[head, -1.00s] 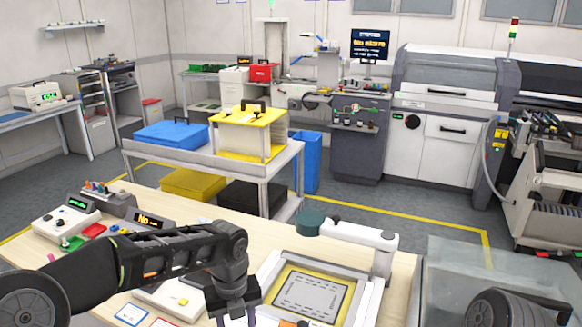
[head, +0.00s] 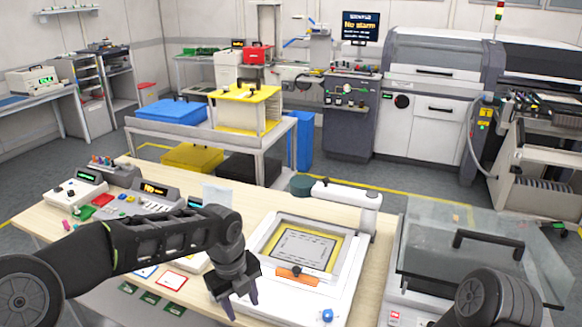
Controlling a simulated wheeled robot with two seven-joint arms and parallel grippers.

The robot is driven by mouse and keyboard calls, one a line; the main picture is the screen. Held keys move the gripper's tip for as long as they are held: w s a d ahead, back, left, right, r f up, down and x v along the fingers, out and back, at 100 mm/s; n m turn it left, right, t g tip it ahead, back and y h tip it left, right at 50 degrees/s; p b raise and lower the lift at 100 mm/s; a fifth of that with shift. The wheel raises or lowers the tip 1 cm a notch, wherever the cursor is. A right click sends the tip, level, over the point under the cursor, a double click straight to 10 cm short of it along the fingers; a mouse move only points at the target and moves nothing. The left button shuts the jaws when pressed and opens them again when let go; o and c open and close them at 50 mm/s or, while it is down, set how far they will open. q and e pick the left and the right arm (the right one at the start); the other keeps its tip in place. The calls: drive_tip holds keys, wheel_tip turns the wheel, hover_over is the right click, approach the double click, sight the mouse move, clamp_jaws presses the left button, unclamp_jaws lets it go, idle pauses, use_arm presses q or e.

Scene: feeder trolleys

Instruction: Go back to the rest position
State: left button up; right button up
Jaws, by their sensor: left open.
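My left gripper (head: 240,303) hangs over the front part of the wooden workbench (head: 258,200), at the end of my black left arm reaching in from the left. Its two fingers point down and stand apart, and I see nothing between them. It is just left of the white fixture (head: 343,290) with a yellow-framed panel (head: 300,246). Of my right arm only a dark rounded part shows at the lower right; its gripper is outside the picture.
A glass-lidded machine (head: 440,260) with a black handle stands right of the bench. Control boxes (head: 155,196) and small coloured items line the bench's left side. Green boards (head: 150,298) lie near its front edge. Behind stands a trolley (head: 265,145) with blue and yellow containers.

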use_arm(q)
drive_tip(key=d+f+n+t+h, duration=0.1)
drive_tip(key=d+f+n+h, duration=0.2)
drive_tip(key=d+f+n, duration=0.35)
drive_tip(key=s+d+f+n+t+h, duration=0.1)
drive_tip(key=s+f+n, duration=0.2)
drive_tip(key=f+n, duration=0.3)
drive_tip(key=s+d+f+n+h, duration=0.1)
drive_tip(key=s+d+f+n, duration=0.2)
drive_tip(key=n, duration=0.6)
drive_tip(key=s+a+f+n+g, duration=0.1)
drive_tip(key=s+a+f+n, duration=0.2)
drive_tip(key=s+f, duration=0.4)
drive_tip(key=s+a+f+n+g+y, duration=0.1)
drive_tip(key=s+a+f+n, duration=0.3)
drive_tip(key=s, duration=0.9)
wheel_tip(320, 180, down, 3)
drive_tip(key=shift+s+r+n+y, duration=0.15)
drive_tip(key=shift+s+n+y, duration=0.15)
drive_tip(key=shift+n, duration=0.55)
drive_tip(key=shift+w+d, duration=0.1)
